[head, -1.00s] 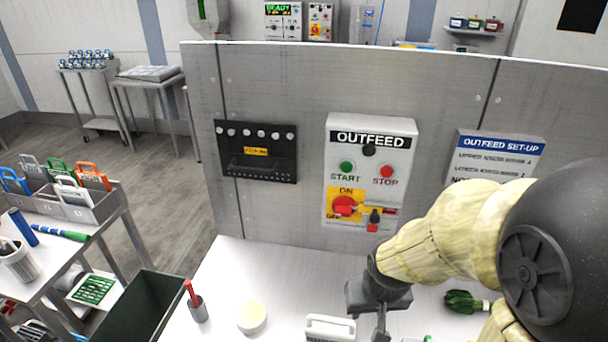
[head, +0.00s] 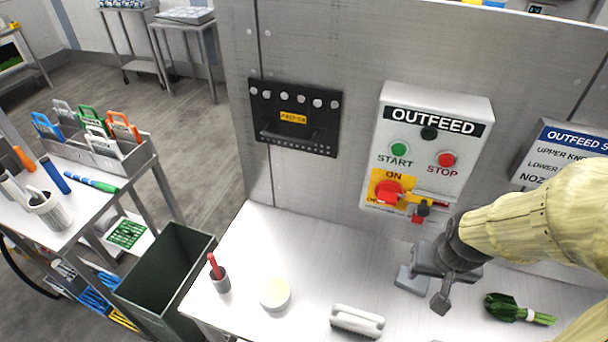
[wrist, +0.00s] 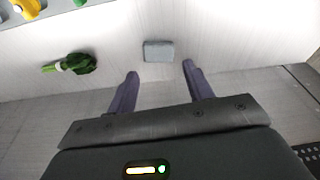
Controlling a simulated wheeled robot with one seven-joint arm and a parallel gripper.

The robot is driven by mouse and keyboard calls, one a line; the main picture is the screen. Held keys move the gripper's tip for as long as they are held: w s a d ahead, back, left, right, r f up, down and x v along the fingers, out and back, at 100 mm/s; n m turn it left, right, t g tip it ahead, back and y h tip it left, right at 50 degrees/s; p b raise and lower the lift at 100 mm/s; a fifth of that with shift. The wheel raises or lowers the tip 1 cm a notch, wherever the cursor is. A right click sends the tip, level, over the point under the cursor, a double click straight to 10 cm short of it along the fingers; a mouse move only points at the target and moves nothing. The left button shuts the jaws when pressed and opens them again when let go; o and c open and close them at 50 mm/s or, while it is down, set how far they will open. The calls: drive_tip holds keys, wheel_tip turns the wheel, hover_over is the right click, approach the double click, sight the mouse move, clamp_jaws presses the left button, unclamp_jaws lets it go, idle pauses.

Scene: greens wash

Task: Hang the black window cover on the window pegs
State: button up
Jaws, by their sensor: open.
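The black window cover (head: 293,133) is a flat black panel with a yellow label, a handle bar and a row of small holes along its lower edge. It lies flat against the grey wall in the head view, with several round silver pegs (head: 301,99) along its top edge. Whether each peg passes through it I cannot tell. A dark dotted edge, likely its lower part, shows in the wrist view (wrist: 309,155). My gripper (head: 432,288) is to the right of the cover and lower, above the bench. Its fingers (wrist: 160,69) are apart with nothing between them.
The outfeed control box (head: 428,160) is on the wall right of the cover. A small grey block (wrist: 158,51) lies on the bench near my gripper. Leafy greens (head: 510,308), a white-handled brush (head: 357,321), a round tub (head: 275,295) and a cup (head: 220,281) stand around.

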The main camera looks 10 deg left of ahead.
drive_tip(key=w+a+m+t+h+p, duration=0.1)
drive_tip(key=w+a+t+p, duration=0.1)
drive_tip(key=w+a+p, duration=0.4)
drive_tip(key=w+a+m+t+p, duration=0.1)
drive_tip(key=w+a+t+p, duration=0.15)
drive_tip(key=a, duration=0.65)
drive_tip(key=s+a+r+t+p, duration=0.2)
drive_tip(key=a+r+t, duration=0.3)
drive_tip(key=r, duration=0.3)
drive_tip(key=s+a+r+n+t+p, duration=0.1)
drive_tip(key=s+a+r+t+p, duration=0.1)
drive_tip(key=a+r+t+p, duration=0.2)
wheel_tip(320, 180, up, 4)
drive_tip(key=shift+a+f+t+h+p, duration=0.1)
drive_tip(key=shift+a+t+h+p, duration=0.25)
drive_tip(key=shift+a+t, duration=0.75)
drive_tip(key=shift+w+a, duration=0.1)
drive_tip(key=shift+a, duration=0.05)
drive_tip(key=b, duration=0.3)
approach(334, 121)
drive_tip(key=w, duration=0.8)
drive_tip(key=shift+d, duration=0.3)
drive_tip(key=shift+w, duration=0.1)
